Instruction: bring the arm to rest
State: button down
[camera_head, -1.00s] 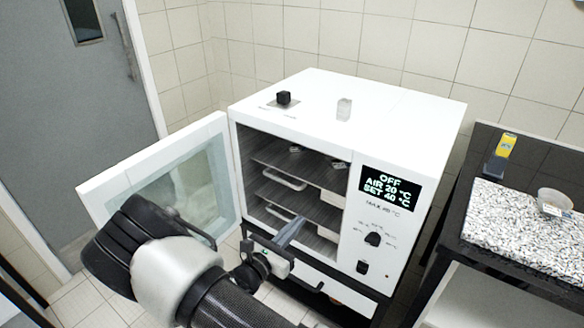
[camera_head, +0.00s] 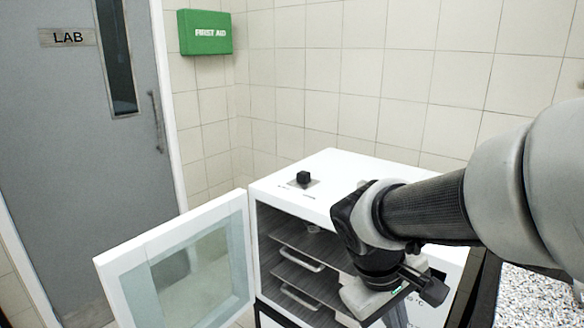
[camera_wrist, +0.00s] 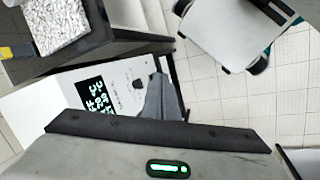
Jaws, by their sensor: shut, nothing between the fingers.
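My arm reaches in from the right of the head view and folds down in front of the white oven (camera_head: 275,198). My gripper points downward there, and its fingertips are hard to make out. In the wrist view my gripper (camera_wrist: 162,98) shows its grey fingers together with nothing between them. The fingers are in front of the oven's control panel (camera_wrist: 125,85) in that picture. Whether they touch anything cannot be told, but they look free.
A dark bench with a speckled slab (camera_head: 520,295) is at the right. A white-topped stand (camera_wrist: 230,35) is on the tiled floor. A grey door (camera_head: 80,160) is behind.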

jog(key=s+a+r+m+t+y+p, duration=0.2)
jog(key=r+p, duration=0.5)
jog(key=r, duration=0.4)
jog(key=s+a+r+m+t+y+p, duration=0.1)
jog(key=s+r+m+t+y+p, duration=0.1)
jog(key=r+p, duration=0.6)
notch_tip(320, 180, up, 4)
jog(key=shift+s+a+r+m, duration=0.15)
jog(key=shift+s+a+m, duration=0.2)
jog(key=shift+s+m, duration=0.35)
